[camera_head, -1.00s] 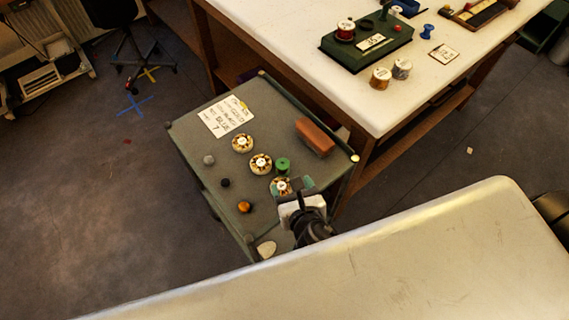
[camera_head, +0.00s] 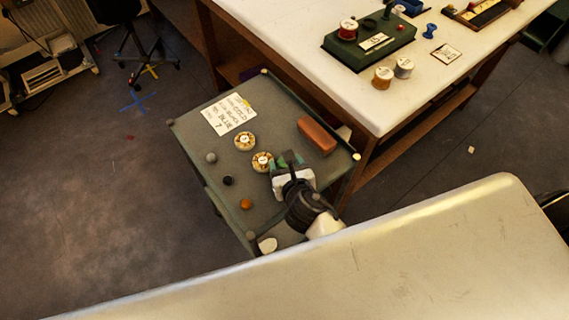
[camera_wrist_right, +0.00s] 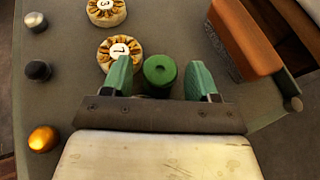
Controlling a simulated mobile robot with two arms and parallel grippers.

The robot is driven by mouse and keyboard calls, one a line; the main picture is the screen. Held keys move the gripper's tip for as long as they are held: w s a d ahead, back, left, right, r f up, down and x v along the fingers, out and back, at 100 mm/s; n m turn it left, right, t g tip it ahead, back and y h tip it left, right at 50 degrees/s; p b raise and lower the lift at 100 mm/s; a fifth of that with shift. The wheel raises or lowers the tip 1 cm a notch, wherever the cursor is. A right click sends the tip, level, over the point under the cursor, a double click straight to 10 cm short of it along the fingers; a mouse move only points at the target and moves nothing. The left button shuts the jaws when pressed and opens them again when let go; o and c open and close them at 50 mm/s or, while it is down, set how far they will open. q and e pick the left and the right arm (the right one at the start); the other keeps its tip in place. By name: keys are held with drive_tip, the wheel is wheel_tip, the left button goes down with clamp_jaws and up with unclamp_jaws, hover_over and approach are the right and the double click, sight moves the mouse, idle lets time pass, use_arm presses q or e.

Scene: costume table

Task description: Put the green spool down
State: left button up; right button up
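The green spool (camera_wrist_right: 160,72) stands on the grey-green cabinet top (camera_head: 200,178). In the right wrist view it sits between the two green fingers of my right gripper (camera_wrist_right: 160,78), with a narrow gap on each side. My right gripper (camera_head: 287,161) is open around it, over the right part of the cabinet top. In the head view the spool is mostly hidden among the fingers, which have a similar green colour. My left gripper is not in view.
A brown block (camera_head: 317,136) lies to the right of the fingers. Numbered discs (camera_head: 244,141) lie to the left. Grey, black and orange knobs (camera_head: 246,204) line the left side. A paper list (camera_head: 229,114) lies at the back. A white table (camera_head: 440,75) stands behind.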

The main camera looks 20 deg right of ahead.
drive_tip(key=c, duration=0.8)
